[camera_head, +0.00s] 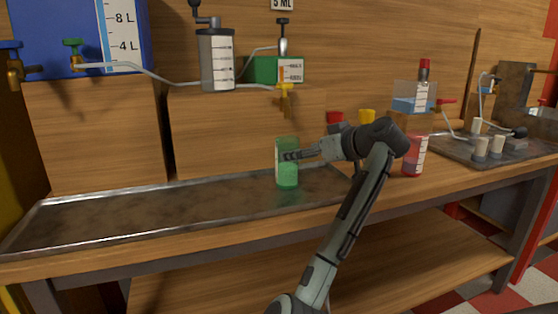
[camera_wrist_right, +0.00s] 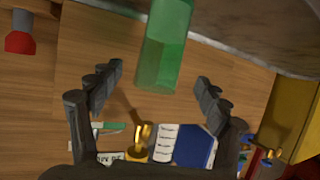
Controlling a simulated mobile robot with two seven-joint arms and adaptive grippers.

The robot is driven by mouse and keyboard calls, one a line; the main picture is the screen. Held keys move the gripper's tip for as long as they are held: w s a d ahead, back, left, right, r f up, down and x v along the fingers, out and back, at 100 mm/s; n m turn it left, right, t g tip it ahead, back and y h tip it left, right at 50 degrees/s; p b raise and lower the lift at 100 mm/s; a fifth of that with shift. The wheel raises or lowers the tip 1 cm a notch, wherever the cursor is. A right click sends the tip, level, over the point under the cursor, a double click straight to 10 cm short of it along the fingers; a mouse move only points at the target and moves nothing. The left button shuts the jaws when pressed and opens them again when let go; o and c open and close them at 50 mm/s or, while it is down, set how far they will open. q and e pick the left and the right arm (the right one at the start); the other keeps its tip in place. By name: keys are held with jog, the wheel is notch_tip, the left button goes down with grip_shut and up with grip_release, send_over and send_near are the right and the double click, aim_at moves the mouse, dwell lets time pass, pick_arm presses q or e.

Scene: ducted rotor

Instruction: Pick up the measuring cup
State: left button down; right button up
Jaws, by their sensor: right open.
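The measuring cup (camera_head: 287,174) is a translucent green cup. It stands upright at the right part of the metal tray, below the yellow tap. My right gripper (camera_head: 290,155) reaches it from the right, and its fingertips overlap the cup in the head view. In the right wrist view the green cup (camera_wrist_right: 163,45) shows at the top, in line with the gap between the spread fingers of my right gripper (camera_wrist_right: 159,77). The fingers are open and not closed on it. My left gripper is not in view.
The long metal tray (camera_head: 150,215) is clear left of the cup. Wooden blocks (camera_head: 95,135) behind carry a blue tank (camera_head: 60,30) and a grey container (camera_head: 216,60). A yellow tap (camera_head: 285,92) hangs above the cup. A red cup (camera_head: 414,157) stands to the right.

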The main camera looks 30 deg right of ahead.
aim_at(287, 163)
jog(key=x, duration=0.6)
jog(key=shift+w+r+p, duration=0.15)
jog(key=shift+p, duration=0.2)
jog(key=shift+w, duration=0.15)
jog(key=c, duration=0.7)
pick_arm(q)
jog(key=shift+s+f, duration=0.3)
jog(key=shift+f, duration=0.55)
pick_arm(e)
jog(key=c, duration=0.7)
